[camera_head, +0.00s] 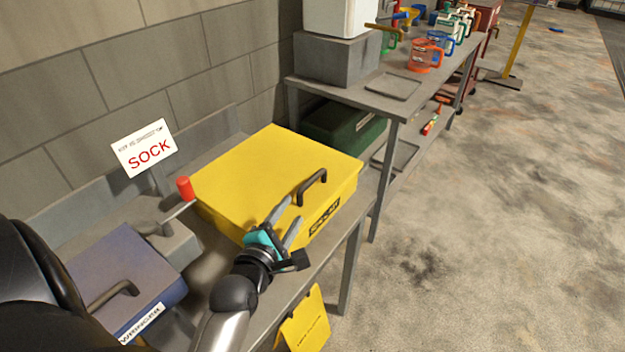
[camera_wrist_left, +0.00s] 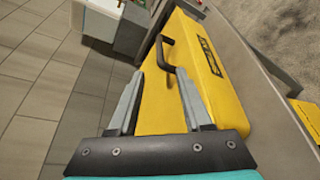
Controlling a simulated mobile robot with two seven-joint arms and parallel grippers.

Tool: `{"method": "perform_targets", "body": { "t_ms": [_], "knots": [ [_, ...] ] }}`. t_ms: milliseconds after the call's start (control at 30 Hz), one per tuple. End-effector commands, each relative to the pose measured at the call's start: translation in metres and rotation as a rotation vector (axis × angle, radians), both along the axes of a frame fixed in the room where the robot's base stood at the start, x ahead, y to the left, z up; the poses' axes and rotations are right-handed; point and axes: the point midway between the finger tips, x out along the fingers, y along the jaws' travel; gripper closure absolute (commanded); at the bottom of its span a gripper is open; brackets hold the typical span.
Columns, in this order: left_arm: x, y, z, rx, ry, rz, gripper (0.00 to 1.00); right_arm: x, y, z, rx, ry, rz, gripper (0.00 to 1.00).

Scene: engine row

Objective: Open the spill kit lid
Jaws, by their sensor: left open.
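The spill kit is a closed yellow box (camera_head: 265,175) with a dark label on its front side. It stands on the grey bench, and its lid appears flat and shut. A dark bar handle (camera_head: 312,184) rises at the lid's front edge. My left gripper (camera_head: 290,212) is open and empty, over the front left of the lid, its fingers pointing toward the handle. In the left wrist view the handle (camera_wrist_left: 164,52) lies just beyond the two fingertips (camera_wrist_left: 160,76), with a gap between. My right gripper is not in view.
The floor right is open.

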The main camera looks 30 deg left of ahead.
Motion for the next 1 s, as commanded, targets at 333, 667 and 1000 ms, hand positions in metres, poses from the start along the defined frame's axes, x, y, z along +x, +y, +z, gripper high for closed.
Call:
{"method": "perform_targets", "body": {
  "t_ms": [333,667,1000],
  "knots": [
    [0.043,0.01,-0.009,-0.001,-0.005,0.0,0.5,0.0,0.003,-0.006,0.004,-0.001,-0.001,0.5],
    [0.096,0.023,-0.021,0.001,-0.002,0.0,0.5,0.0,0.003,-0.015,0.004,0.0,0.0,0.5],
    [0.137,0.032,-0.031,-0.001,-0.002,-0.001,0.5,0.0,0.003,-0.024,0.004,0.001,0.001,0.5]
  ]
}}
